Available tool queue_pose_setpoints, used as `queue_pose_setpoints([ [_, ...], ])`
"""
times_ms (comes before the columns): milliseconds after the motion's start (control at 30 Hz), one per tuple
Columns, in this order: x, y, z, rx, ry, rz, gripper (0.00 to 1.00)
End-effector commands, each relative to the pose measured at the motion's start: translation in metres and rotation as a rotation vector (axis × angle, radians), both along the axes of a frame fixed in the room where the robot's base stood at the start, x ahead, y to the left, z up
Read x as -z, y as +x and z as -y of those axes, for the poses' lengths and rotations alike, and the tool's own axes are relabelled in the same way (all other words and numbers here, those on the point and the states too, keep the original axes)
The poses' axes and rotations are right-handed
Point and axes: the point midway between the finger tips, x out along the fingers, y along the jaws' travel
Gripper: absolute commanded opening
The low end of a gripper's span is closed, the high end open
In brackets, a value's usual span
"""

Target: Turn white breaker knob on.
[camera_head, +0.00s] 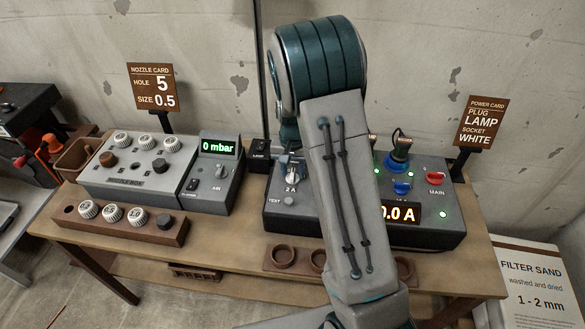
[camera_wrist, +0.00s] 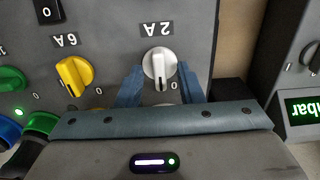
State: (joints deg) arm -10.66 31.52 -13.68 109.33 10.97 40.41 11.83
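The white breaker knob (camera_wrist: 159,64) sits on the grey power panel beside the "2A" label, and its bar handle runs up and down in the wrist view. A "0" mark is beside its lower end. My gripper (camera_wrist: 160,75) is open, with one blue finger on each side of the knob and gaps to the narrow handle. I cannot tell whether the fingers touch the round base. In the head view the white knob (camera_head: 292,172) shows at the panel's left, above "2 A", partly covered by my fingers.
A blue plug (camera_head: 398,160) and the red MAIN knob (camera_head: 434,178) are on the panel's right. The display (camera_head: 400,214) reads 0.0 A. The air unit (camera_head: 212,175) stands left.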

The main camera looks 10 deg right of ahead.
Motion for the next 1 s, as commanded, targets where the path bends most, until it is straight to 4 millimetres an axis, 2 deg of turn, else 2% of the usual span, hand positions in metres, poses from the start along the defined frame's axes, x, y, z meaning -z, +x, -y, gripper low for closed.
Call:
queue_pose_setpoints([
  [267,0.0025,0.0,-0.0002,0.0,0.0,0.0,0.34],
  [300,0.0025,0.0,-0.0002,0.0,0.0,0.0,0.31],
  [400,0.0024,0.0,-0.0002,0.0,0.0,0.0,0.03],
  [433,0.0023,0.0,-0.0003,0.0,0.0,0.0,0.0],
  [767,0.0021,0.0002,-0.0006,0.022,0.001,0.0,0.0],
  [1000,0.0022,0.0004,-0.0013,0.131,0.001,0.001,0.0],
])
